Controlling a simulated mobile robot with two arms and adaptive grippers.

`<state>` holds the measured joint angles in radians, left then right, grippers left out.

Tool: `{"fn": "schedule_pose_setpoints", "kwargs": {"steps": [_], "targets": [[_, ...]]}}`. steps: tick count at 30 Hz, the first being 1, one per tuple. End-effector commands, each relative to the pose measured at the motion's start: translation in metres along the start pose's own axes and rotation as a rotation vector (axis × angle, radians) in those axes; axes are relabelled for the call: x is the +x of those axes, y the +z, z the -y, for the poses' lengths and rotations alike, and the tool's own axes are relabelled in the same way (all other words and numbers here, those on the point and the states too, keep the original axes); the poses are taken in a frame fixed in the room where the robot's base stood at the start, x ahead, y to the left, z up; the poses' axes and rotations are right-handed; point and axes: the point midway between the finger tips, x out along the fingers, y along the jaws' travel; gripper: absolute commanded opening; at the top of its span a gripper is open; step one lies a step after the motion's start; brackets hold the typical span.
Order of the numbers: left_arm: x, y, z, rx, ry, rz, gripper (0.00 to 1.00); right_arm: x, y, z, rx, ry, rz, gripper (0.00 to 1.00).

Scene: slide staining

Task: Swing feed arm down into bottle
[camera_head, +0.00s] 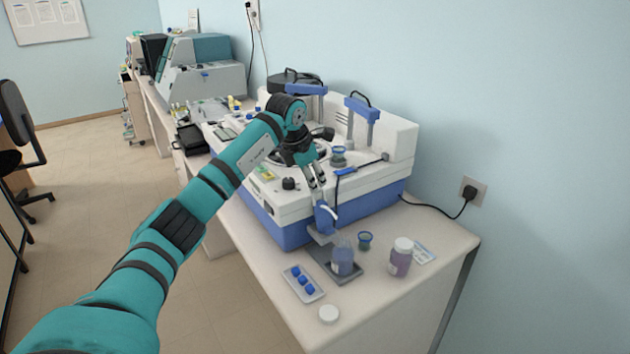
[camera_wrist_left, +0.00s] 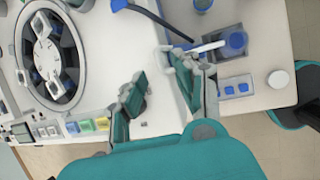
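The clear bottle (camera_head: 342,258) with bluish contents stands upright in a grey tray (camera_head: 350,276) at the front of the staining machine. The feed arm's blue end piece (camera_head: 325,217), with a white curved part, is above and slightly left of the bottle's mouth; it shows in the left wrist view too (camera_wrist_left: 236,41). My left gripper (camera_head: 317,186) is just above this piece. In the left wrist view my left gripper (camera_wrist_left: 156,70) has its fingers spread with nothing between them; one finger is close to the white part, contact unclear. My right gripper is out of view.
A purple-filled jar (camera_head: 401,259), a small blue-rimmed cup (camera_head: 365,241), a rack with blue caps (camera_head: 302,282) and a white lid (camera_head: 329,314) stand on the bench near the tray. The white and blue machine (camera_head: 375,185) fills the space behind.

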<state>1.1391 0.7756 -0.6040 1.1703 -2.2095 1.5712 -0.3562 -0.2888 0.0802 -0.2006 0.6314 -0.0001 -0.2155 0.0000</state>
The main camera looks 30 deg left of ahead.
Motion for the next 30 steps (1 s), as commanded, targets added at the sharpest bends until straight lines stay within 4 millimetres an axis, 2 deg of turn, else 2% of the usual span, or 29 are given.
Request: {"fn": "schedule_pose_setpoints", "kwargs": {"steps": [3, 7, 13, 18, 25, 30], "targets": [[0.018, 0.001, 0.0, -0.002, -0.002, -0.001, 0.32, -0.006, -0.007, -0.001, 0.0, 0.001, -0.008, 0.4], [0.03, 0.001, 0.001, -0.001, -0.002, 0.0, 0.32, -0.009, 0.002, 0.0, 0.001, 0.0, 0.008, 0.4], [0.036, 0.0, 0.0, 0.0, 0.001, 0.001, 0.32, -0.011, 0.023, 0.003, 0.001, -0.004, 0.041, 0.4], [0.036, 0.0, 0.0, 0.0, 0.001, 0.001, 0.32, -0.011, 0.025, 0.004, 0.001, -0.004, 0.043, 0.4], [0.036, 0.0, 0.0, 0.0, 0.001, 0.001, 0.02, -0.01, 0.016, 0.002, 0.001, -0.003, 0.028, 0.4], [0.036, 0.0, -0.001, 0.0, 0.002, 0.002, 0.0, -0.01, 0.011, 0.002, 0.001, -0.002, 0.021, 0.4]]}}
